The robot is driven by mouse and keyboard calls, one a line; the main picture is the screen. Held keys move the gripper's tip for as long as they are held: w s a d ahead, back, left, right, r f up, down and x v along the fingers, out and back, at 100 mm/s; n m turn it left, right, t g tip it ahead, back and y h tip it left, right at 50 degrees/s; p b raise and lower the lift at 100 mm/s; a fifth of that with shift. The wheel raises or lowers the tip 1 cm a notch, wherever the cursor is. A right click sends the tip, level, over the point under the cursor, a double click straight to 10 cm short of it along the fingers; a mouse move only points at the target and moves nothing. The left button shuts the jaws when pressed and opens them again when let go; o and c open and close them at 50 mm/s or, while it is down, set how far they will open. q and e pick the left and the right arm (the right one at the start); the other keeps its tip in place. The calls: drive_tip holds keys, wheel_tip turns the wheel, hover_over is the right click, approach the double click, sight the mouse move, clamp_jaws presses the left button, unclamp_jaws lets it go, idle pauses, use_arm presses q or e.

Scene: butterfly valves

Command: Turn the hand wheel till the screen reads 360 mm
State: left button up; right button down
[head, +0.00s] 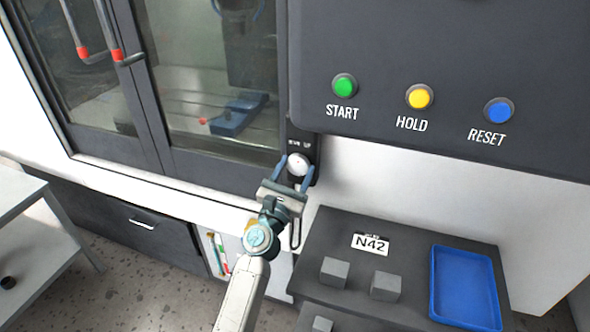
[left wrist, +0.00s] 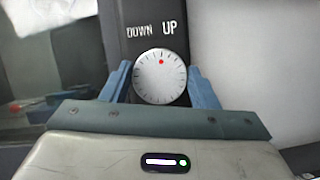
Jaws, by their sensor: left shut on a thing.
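The hand wheel is a small white round dial (head: 298,164) on the dark narrow panel of the machine, below the left end of the button panel. In the left wrist view the dial (left wrist: 160,77) shows tick marks and a red dot near its top, with the words DOWN and UP above it. My left gripper (head: 296,172) has its two blue fingers on either side of the dial and is shut on it. In the left wrist view the fingers (left wrist: 162,86) flank the dial's left and right sides. No screen reading shows in either view. My right gripper is not in view.
Green START (head: 344,86), yellow HOLD (head: 419,96) and blue RESET (head: 498,111) buttons are on the panel above right. A dark stand (head: 400,262) marked N42 carries grey blocks and a blue tray (head: 490,318). Glass doors (head: 215,90) are at the left.

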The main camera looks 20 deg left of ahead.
use_arm(q)
drive_tip(key=m+h, duration=0.1)
drive_tip(key=m, duration=0.2)
drive_tip(key=m+g+h+p, duration=0.1)
drive_tip(key=m, duration=0.2)
drive_tip(key=shift+a+m+h, duration=0.1)
drive_tip(key=shift+m+h, duration=0.2)
drive_tip(key=shift+h, duration=0.1)
drive_tip(key=m+g+h+p, duration=0.1)
drive_tip(key=m, duration=0.2)
drive_tip(key=m+g+p, duration=0.1)
drive_tip(key=m, duration=0.2)
drive_tip(key=shift+r+m+g+h, duration=0.15)
drive_tip(key=shift+m+g+h, duration=0.15)
drive_tip(key=shift+h, duration=0.1)
drive_tip(key=m+g+p, duration=0.2)
drive_tip(key=m+p, duration=0.1)
drive_tip(key=m, duration=0.2)
drive_tip(key=shift+r+m, duration=0.1)
drive_tip(key=shift+m, duration=0.2)
drive_tip(key=m+g+p, duration=0.1)
drive_tip(key=m+p, duration=0.1)
drive_tip(key=shift+m+y, duration=0.3)
drive_tip(key=shift+m, duration=0.1)
drive_tip(key=shift+m+g+y+p, duration=0.3)
drive_tip(key=shift+m+g+p, duration=0.1)
drive_tip(key=shift+m+p, duration=0.4)
drive_tip(key=o, duration=0.9)
drive_tip(key=shift+o, duration=0.2)
